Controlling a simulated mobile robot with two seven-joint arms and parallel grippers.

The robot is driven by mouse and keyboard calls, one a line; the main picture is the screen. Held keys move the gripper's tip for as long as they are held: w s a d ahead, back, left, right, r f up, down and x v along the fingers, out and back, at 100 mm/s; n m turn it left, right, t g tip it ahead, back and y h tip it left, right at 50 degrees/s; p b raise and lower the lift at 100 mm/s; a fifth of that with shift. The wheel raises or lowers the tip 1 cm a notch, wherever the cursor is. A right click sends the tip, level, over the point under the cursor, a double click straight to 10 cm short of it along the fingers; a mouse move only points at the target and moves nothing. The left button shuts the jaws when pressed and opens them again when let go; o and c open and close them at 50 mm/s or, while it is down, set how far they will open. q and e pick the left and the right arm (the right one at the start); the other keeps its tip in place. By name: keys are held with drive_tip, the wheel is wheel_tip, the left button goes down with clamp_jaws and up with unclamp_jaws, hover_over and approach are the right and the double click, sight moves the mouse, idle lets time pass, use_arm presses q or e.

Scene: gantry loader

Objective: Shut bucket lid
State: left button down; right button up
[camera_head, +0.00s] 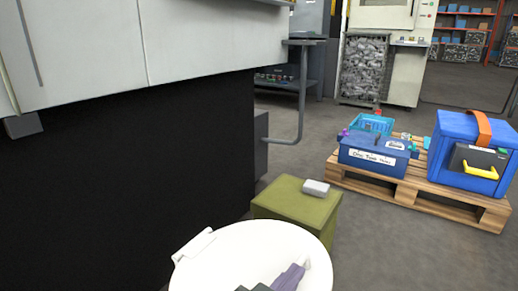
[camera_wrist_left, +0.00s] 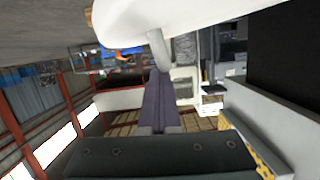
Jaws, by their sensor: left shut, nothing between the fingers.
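The round white bucket lid (camera_head: 225,265) fills the bottom middle of the head view, cut off by the lower edge. A pale block-like tab (camera_head: 193,245) sits at its left rim, and a small white upright tab stands on its right side. The bucket's body is hidden, and I cannot tell whether the lid is fully seated. My left gripper (camera_head: 292,277) is shut and empty over the right part of the lid. Its purple fingers (camera_wrist_left: 160,90) show in the wrist view, tips close to the white tab (camera_wrist_left: 158,48); contact is unclear. My right gripper is not in view.
An olive-green box (camera_head: 290,212) with a pale grey item on top stands just behind the lid. A large white and black machine (camera_head: 130,150) blocks the left. A wooden pallet (camera_head: 400,192) with blue boxes stands at the right. Grey floor is clear between.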

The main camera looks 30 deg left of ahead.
use_arm(q)
drive_tip(key=f, duration=0.1)
drive_tip(key=f+b, duration=0.1)
drive_tip(key=f, duration=0.1)
drive_tip(key=shift+d+b, duration=0.3)
drive_tip(key=shift+d, duration=0.05)
drive_tip(key=shift+s+d+f+b, duration=0.1)
drive_tip(key=shift+d+f+b, duration=0.1)
drive_tip(key=shift+f+b, duration=0.6)
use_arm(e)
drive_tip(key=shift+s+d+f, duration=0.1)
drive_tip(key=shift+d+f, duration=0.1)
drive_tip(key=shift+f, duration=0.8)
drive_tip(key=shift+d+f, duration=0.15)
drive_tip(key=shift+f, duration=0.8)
use_arm(q)
drive_tip(key=shift+f, duration=0.15)
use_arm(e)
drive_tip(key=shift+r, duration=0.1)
